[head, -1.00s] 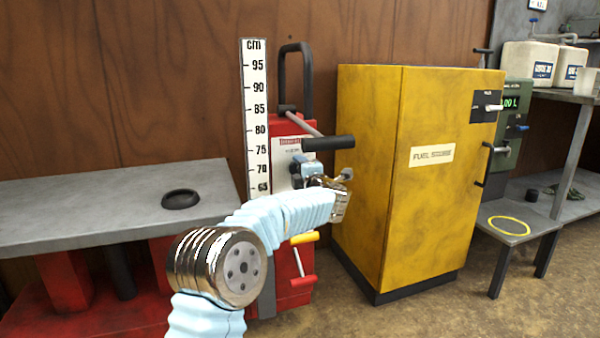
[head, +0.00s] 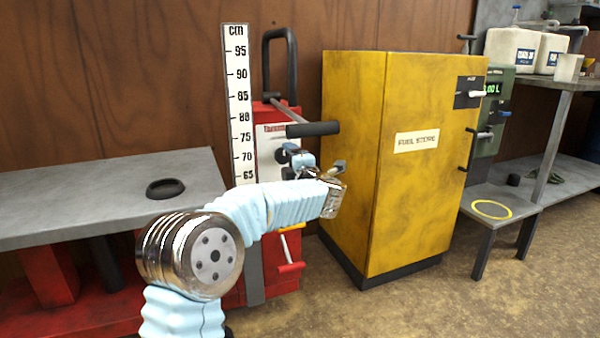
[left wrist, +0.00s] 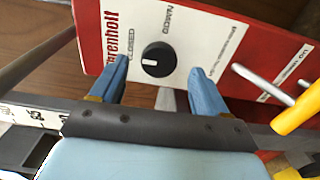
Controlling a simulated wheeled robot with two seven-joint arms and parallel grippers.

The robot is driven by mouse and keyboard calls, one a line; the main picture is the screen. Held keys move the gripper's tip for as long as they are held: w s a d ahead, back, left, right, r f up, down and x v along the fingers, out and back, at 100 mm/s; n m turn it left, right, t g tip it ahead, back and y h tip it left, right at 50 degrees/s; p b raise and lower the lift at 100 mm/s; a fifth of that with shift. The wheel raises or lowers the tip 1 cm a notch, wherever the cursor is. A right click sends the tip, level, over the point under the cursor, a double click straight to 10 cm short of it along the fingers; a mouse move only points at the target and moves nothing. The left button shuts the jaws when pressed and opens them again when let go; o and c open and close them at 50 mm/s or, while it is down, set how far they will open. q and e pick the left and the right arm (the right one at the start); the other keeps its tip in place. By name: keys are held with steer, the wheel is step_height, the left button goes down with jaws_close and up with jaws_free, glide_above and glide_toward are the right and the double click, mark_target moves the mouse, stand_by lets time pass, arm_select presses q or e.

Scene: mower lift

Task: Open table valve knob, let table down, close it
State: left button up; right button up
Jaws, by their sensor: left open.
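The valve knob (left wrist: 157,60) is black and round with a white pointer mark, on the white face of a red panel (left wrist: 235,30) in the left wrist view. The pointer lies towards the "CLOSED" label side. My left gripper (left wrist: 158,67) is open, with its blue fingers on either side of the knob in the picture; contact cannot be told. In the head view my left gripper (head: 318,168) is in front of the red panel (head: 268,122) and hides the knob. The grey lift table (head: 90,190) stands at left, raised on red supports. My right gripper is not in view.
A tall cm scale (head: 239,110) stands beside the table. A black-gripped lever (head: 312,129) sticks out above my left gripper. A yellow fuel cabinet (head: 350,150) stands close on the right. A black ring (head: 165,188) lies on the table. Floor in front is clear.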

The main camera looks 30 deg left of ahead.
arm_select(q)
steer(key=v, duration=1)
steer(key=shift+a, duration=0.1)
steer(key=w+d+f+m+t+h, duration=0.1)
steer(key=d+f+m+h, duration=0.3)
steer(key=f, duration=0.5)
steer(key=w+d+f+m+h, duration=0.1)
steer(key=f+m+h, duration=0.1)
steer(key=f+m, duration=0.5)
steer(key=w+d+f+m+t+h, duration=0.1)
steer(key=d+f+m+h, duration=0.2)
steer(key=f, duration=0.8)
steer(key=s+d+f+m+g+h, duration=0.35)
steer(key=s+f, duration=0.25)
steer(key=f, duration=0.6)
steer(key=s+d+f+m+g+h, duration=0.25)
steer(key=s+f, duration=0.35)
steer(key=s, duration=0.3)
steer(key=s+d+f+m+g+h, duration=0.1)
steer(key=s+d+f+m+g, duration=0.3)
steer(key=s, duration=0.5)
steer(key=s+d+f+m+g+h, duration=0.2)
steer(key=s+f+g, duration=0.1)
steer(key=s+f, duration=0.55)
step_height(320, 180, up, 19)
steer(key=s+p, duration=0.1)
steer(key=p, duration=1.6)
steer(key=shift+d, duration=0.45)
